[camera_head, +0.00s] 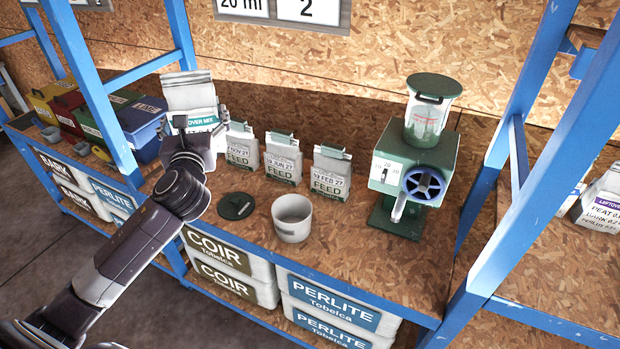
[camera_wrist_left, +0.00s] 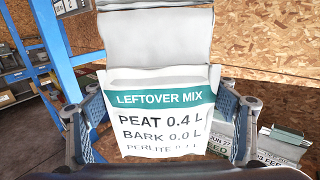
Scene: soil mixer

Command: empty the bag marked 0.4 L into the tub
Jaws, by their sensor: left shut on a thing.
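My left gripper (camera_head: 192,130) is shut on a white bag (camera_head: 190,92) with a teal band, held upright above the shelf at its left part. In the left wrist view the bag (camera_wrist_left: 160,92) reads "LEFTOVER MIX", "PEAT 0.4 L" and "BARK 0.0 L"; the perlite line is hard to read. The gripper's fingers (camera_wrist_left: 160,122) press on its two sides. Its upper part stands up above the band; I cannot see inside it. A round light grey tub (camera_head: 292,236) stands open on the shelf, right of and nearer than the bag. My right gripper is not in view.
Several FEED bags (camera_head: 282,160) stand behind the tub. A dark green lid (camera_head: 236,206) lies to its left. A green mixer (camera_head: 412,165) with a clear hopper and blue wheel stands right. Blue posts (camera_head: 100,90) flank the shelf. A purple-labelled bag (camera_head: 602,205) stands far right.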

